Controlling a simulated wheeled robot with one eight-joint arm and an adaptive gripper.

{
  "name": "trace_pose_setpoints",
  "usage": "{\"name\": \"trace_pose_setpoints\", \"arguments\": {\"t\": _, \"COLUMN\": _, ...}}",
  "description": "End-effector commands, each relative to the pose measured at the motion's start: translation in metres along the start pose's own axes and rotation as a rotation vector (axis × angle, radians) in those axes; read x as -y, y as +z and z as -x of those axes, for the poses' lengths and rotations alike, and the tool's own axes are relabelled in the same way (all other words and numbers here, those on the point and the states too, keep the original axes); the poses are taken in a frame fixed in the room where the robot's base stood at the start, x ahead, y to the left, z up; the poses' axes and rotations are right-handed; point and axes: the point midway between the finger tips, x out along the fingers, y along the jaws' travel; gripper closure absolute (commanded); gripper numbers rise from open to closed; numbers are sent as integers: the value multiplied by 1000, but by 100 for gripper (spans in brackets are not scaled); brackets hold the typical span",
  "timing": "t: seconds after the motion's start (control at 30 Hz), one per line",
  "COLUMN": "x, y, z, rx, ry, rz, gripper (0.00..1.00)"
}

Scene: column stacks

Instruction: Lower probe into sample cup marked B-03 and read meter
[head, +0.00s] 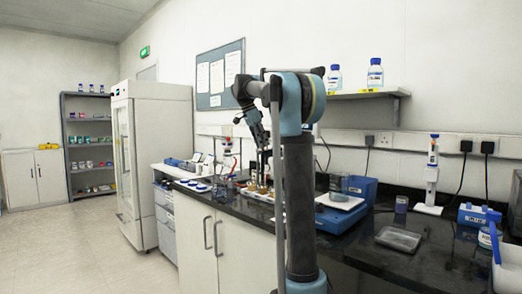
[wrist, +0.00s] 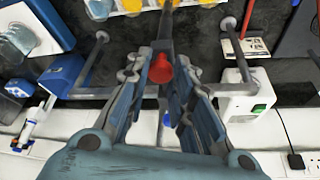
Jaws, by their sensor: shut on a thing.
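My gripper (head: 264,150) is pointed down over the bench by the back wall. In the wrist view, its two blue-grey fingers (wrist: 165,62) are closed around a slim dark rod with a red top (wrist: 160,69), which appears to be the probe. The rod runs toward the top of the picture, near a white holder with several cups of yellow contents (wrist: 131,5). The cups are cut off by the frame's edge, and no B-03 mark is readable. I cannot tell whether the rod's tip is inside a cup. No meter reading is legible.
Grey bars (wrist: 90,64) flank the fingers, and a white box with a green switch (wrist: 246,107) stands close right. Bare counter (head: 350,245) lies toward the front.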

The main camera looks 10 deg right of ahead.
Motion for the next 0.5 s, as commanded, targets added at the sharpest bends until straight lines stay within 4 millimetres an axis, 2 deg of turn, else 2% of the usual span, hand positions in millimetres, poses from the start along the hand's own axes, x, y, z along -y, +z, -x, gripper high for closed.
{"name": "trace_pose_setpoints", "arguments": {"t": 0.2, "x": 0, "y": -12, "z": 27, "rx": -2, "ry": -1, "rz": -1, "gripper": 100}}
{"name": "trace_pose_setpoints", "arguments": {"t": 0.5, "x": 0, "y": -16, "z": 33, "rx": -4, "ry": -1, "rz": -1, "gripper": 100}}
